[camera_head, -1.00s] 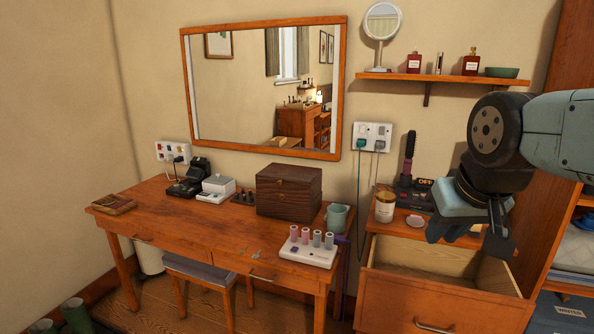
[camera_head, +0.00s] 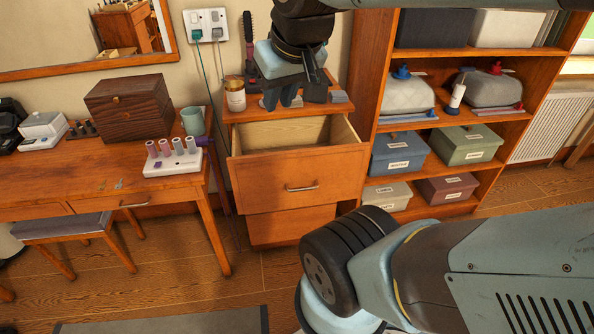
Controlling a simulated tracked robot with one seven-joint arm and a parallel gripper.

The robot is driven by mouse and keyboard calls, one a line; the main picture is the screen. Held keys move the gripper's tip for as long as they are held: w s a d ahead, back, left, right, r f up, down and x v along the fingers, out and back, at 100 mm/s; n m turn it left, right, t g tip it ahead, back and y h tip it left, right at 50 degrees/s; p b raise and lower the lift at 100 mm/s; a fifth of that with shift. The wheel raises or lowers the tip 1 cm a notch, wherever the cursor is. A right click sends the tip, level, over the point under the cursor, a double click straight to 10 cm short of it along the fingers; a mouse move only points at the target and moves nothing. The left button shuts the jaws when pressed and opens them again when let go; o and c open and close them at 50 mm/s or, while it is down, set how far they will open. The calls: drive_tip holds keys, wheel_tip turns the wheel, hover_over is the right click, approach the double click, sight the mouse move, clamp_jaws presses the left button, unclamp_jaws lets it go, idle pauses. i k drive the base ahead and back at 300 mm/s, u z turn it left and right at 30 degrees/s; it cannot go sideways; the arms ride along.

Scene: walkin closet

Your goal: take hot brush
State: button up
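The hot brush (camera_head: 249,42) stands upright at the back of the small drawer cabinet's top. Its head is dark and bristly, with a purplish lower part; its lower end is partly hidden behind my gripper. My gripper (camera_head: 296,96) points down over the cabinet top, to the right of and in front of the brush. Its dark fingers are apart with nothing seen between them, and it is not touching the brush as far as I can see.
A lidded jar (camera_head: 235,97) stands left of my gripper. The cabinet's top drawer (camera_head: 300,181) is pulled out and looks empty. A cable (camera_head: 210,82) hangs from the wall socket (camera_head: 206,24). Shelves (camera_head: 455,118) with boxes stand right; the dressing table (camera_head: 100,176) is left.

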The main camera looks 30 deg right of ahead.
sight(247, 15)
drive_tip(key=u, duration=1.2)
drive_tip(key=i, duration=1.05)
drive_tip(key=z, duration=1)
drive_tip(key=i, duration=0.55)
drive_tip(key=u, duration=0.05)
